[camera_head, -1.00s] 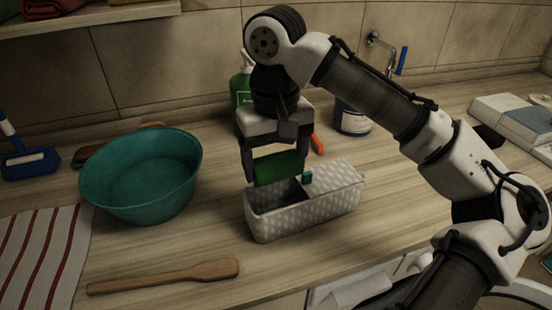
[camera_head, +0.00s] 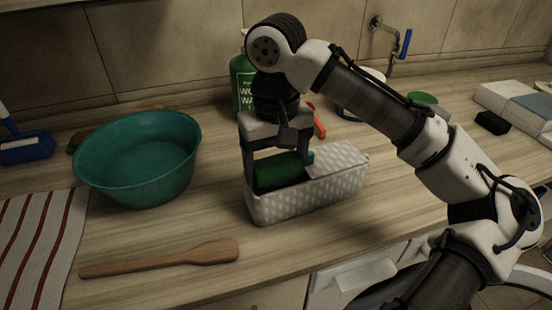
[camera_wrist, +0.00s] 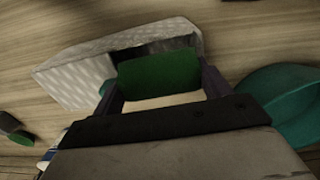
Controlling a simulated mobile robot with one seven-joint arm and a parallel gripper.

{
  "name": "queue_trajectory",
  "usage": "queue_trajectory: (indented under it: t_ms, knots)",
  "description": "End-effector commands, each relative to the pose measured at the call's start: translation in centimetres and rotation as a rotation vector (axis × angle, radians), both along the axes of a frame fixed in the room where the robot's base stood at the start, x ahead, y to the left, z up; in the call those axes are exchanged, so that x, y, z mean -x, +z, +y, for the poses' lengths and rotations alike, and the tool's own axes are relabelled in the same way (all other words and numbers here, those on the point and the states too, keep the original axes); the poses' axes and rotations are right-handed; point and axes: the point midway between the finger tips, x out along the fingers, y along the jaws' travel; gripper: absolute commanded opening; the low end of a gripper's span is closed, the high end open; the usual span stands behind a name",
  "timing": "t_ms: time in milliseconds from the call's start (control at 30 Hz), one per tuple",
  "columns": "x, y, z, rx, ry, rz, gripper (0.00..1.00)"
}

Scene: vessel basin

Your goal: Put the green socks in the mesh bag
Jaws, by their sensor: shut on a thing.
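The green socks (camera_head: 280,171) are a dark green roll held between the fingers of my gripper (camera_head: 279,178). The grey-white patterned mesh bag (camera_head: 318,196) stands on the counter, open at its left part and covered at its right. The socks are at the bag's open part, with their lower side hidden behind its front wall. In the wrist view the socks (camera_wrist: 159,73) lie between my two fingers and over the bag's opening, with the bag (camera_wrist: 75,75) extending to the left. I cannot tell whether the socks touch the bag's bottom.
A teal basin (camera_head: 138,160) stands left of the bag. A wooden paddle (camera_head: 165,260) lies in front. A green bottle (camera_head: 243,85) and an orange-handled tool (camera_head: 318,123) are behind. A striped cloth (camera_head: 35,245) lies at the left.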

Motion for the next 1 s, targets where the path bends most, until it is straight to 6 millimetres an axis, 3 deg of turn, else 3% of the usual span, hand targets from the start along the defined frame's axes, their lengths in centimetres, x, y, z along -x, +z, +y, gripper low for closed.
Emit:
queue_trajectory:
  t_ms: [67, 100, 267, 733, 1000]
  knots:
    - [0.2, -0.8, 0.0, 0.001, 0.002, 0.018, 0.55]
    - [0.2, -0.8, 0.0, 0.000, 0.002, 0.018, 0.80]
    - [0.2, -0.8, 0.0, 0.000, 0.001, 0.019, 1.00]
    - [0.2, -0.7, -0.2, 0.002, -0.004, 0.020, 1.00]
    - [0.2, 1.3, -0.2, 0.004, -0.004, 0.018, 1.00]
